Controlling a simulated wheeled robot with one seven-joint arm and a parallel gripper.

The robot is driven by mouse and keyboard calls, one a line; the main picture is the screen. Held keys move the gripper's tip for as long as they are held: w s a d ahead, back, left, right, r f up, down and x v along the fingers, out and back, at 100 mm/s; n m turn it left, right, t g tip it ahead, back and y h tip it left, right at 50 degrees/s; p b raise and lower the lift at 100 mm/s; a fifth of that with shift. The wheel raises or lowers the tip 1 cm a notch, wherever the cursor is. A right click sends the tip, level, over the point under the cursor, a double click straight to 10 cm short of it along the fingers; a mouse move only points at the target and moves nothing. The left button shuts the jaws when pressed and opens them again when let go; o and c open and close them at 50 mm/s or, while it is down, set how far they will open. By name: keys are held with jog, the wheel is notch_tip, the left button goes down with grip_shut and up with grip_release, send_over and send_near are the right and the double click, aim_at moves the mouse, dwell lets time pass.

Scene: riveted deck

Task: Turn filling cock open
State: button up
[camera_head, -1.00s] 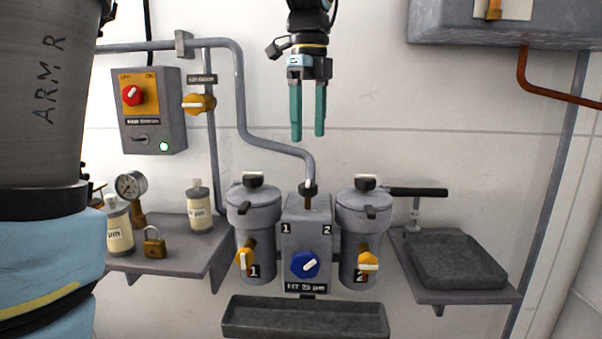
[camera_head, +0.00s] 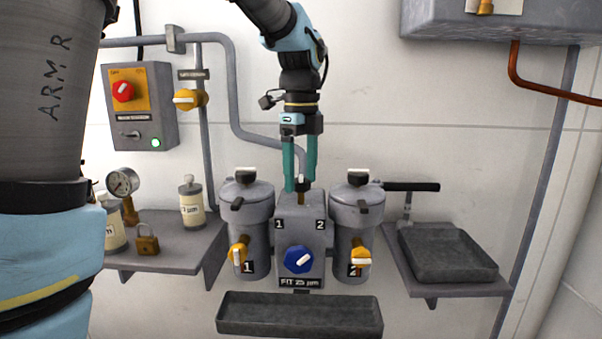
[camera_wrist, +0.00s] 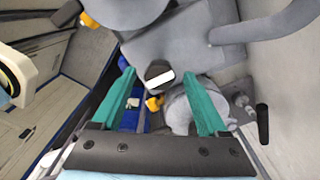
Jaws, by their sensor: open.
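My gripper (camera_head: 300,186) points down with its two teal fingers apart, over the top of the grey middle block (camera_head: 289,215) between two filter pots. Nothing is held. A black knob with a white bar (camera_wrist: 159,74) shows between the fingers in the wrist view, apart from them. No readable label names the filling cock. Candidates are the yellow cocks on pot 1 (camera_head: 239,250) and pot 2 (camera_head: 361,257), the black-topped knobs on the left lid (camera_head: 245,175) and right lid (camera_head: 357,176), and a brass stem on the block, partly hidden by the fingers.
A blue knob (camera_head: 298,260) is on the block's front. A yellow valve (camera_head: 189,98) and a switch box (camera_head: 138,105) are at left. A pipe (camera_head: 240,125) runs behind my gripper. A black bar handle (camera_head: 411,187) sticks out right, above a shelf tray (camera_head: 447,252). A drip tray (camera_head: 299,315) hangs below.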

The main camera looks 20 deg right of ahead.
jog(key=shift+c, duration=0.2)
grip_shut()
dwell(0.3)
jog(key=shift+r+n, duration=0.1)
jog(key=shift+n, duration=0.2)
jog(key=n+p, duration=0.2)
jog(key=shift+r+n, duration=0.1)
jog(key=shift+n, duration=0.3)
jog(key=n+p, duration=0.2)
jog(key=n, duration=0.3)
jog(key=shift+p, duration=0.3)
jog(key=n+p, duration=0.1)
jog(key=n, duration=0.3)
jog(key=shift+n+p, duration=0.3)
jog(key=shift+n, duration=0.1)
jog(key=n+p, duration=0.1)
jog(key=n, duration=0.3)
jog(key=shift+n, duration=0.4)
